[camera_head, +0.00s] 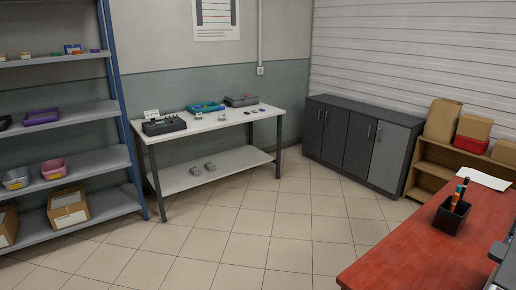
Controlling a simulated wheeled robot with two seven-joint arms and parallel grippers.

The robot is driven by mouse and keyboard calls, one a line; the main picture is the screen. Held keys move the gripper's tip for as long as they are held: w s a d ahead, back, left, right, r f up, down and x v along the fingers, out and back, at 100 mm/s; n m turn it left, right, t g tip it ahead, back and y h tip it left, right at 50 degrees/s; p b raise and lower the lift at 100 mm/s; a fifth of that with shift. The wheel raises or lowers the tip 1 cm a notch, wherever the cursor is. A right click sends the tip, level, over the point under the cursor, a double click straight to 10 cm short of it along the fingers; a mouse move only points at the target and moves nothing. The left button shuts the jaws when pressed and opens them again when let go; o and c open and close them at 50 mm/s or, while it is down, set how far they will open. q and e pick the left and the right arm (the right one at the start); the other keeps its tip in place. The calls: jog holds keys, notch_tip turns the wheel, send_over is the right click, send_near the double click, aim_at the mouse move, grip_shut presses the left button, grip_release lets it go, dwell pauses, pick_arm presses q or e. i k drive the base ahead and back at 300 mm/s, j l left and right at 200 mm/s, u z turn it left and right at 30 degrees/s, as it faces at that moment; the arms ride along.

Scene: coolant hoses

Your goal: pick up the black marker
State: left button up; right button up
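A black pen holder (452,216) stands on the red-topped desk (415,250) at the right of the view. Several pens or markers stick up out of it. One is dark with an orange part (456,194), and another is dark with a pale blue-white tip (465,182). They are too small for me to tell which one is the black marker. Their lower ends are hidden inside the holder. Neither of my grippers is in view.
A white worktable (215,122) with trays stands at the back wall. Blue-framed shelves (75,117) are at the left. Dark cabinets (345,140) and a wooden shelf (432,152) stand at the back right. White paper (482,178) lies behind the holder. The tiled floor (255,225) is clear.

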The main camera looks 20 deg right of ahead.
aim_at(467, 180)
jog(key=i+u, duration=0.15)
jog(key=i, duration=1.15)
jog(key=i+z, duration=0.45)
jog(key=i+j+z, duration=0.15)
jog(key=i+z, duration=0.35)
jog(key=z, duration=0.3)
jog(key=i+z, duration=0.15)
jog(key=z, duration=0.25)
jog(key=i+z, duration=0.1)
jog(key=z, duration=0.25)
jog(key=i+j+z, duration=0.1)
jog(key=z, duration=0.3)
jog(key=i+j+z, duration=0.1)
jog(key=i+z, duration=0.15)
jog(key=z, duration=0.2)
jog(key=i+j+z, duration=0.2)
jog(key=z, duration=0.25)
jog(key=i+j+z, duration=0.25)
jog(key=z, duration=0.2)
